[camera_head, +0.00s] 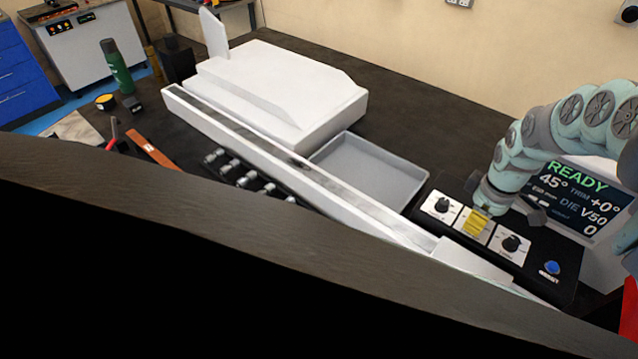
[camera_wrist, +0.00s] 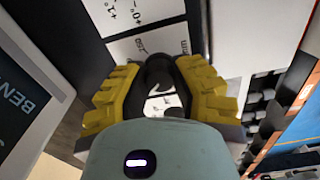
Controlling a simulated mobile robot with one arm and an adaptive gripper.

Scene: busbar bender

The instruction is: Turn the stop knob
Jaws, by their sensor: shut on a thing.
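The black stop knob (camera_wrist: 158,72) sits on a white plate (camera_wrist: 150,44) whose lettering is only partly readable, with "mm" at one side. My gripper (camera_wrist: 162,98) has its yellow fingers on both sides of this knob and is shut on it. In the head view my gripper (camera_head: 476,222) comes down on the middle plate of the black control panel (camera_head: 533,268); the knob there is hidden by the fingers. Which way the knob points cannot be told.
Other knobs flank my gripper, one at the left (camera_head: 441,205) and one at the right (camera_head: 511,243). A blue button (camera_head: 551,267) is at the panel's right end. A screen (camera_head: 570,195) reading "READY" stands behind. A grey tray (camera_head: 368,172) and the white bender (camera_head: 275,95) are left.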

